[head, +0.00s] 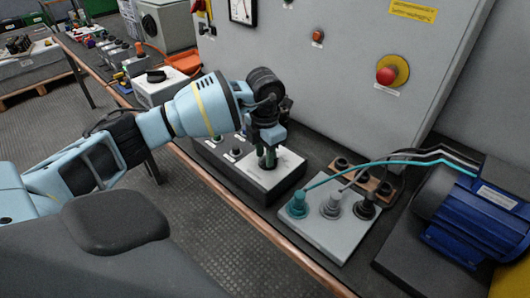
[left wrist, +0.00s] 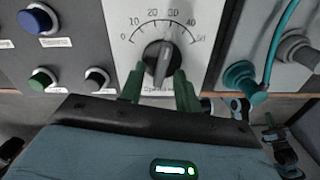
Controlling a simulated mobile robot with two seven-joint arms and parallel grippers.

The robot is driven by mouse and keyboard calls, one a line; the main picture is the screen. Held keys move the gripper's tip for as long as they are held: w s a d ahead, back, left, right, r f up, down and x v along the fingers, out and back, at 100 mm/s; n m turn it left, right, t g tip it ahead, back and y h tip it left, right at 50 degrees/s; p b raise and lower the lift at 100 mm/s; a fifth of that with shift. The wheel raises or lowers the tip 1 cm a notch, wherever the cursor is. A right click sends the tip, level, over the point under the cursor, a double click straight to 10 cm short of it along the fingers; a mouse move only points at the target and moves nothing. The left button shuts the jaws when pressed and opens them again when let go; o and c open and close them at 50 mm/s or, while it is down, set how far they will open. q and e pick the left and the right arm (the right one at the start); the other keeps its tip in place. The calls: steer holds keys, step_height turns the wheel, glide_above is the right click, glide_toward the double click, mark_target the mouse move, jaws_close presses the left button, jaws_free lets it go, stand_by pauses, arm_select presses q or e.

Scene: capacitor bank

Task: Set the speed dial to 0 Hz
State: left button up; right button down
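The speed dial is a dark round knob (left wrist: 158,56) on a white plate (left wrist: 197,18) with a scale from 0 to 50. Its raised grip stands nearly upright, leaning a little right at the top, around the 20 to 30 marks. My left gripper (head: 268,158) reaches down to the plate on the control box in the head view. In the left wrist view its green fingers (left wrist: 160,80) stand one on each side of the knob's lower part, apart from its raised grip. The gripper hides the dial in the head view. My right gripper is not in view.
A blue button (left wrist: 37,18), a green button (left wrist: 42,80) and a black button (left wrist: 96,78) sit left of the dial. A terminal plate (head: 318,230) with cabled plugs and a blue motor (head: 480,215) stand to the right. A grey cabinet (head: 340,75) rises behind.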

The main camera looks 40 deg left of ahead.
arm_select(q)
jaws_close()
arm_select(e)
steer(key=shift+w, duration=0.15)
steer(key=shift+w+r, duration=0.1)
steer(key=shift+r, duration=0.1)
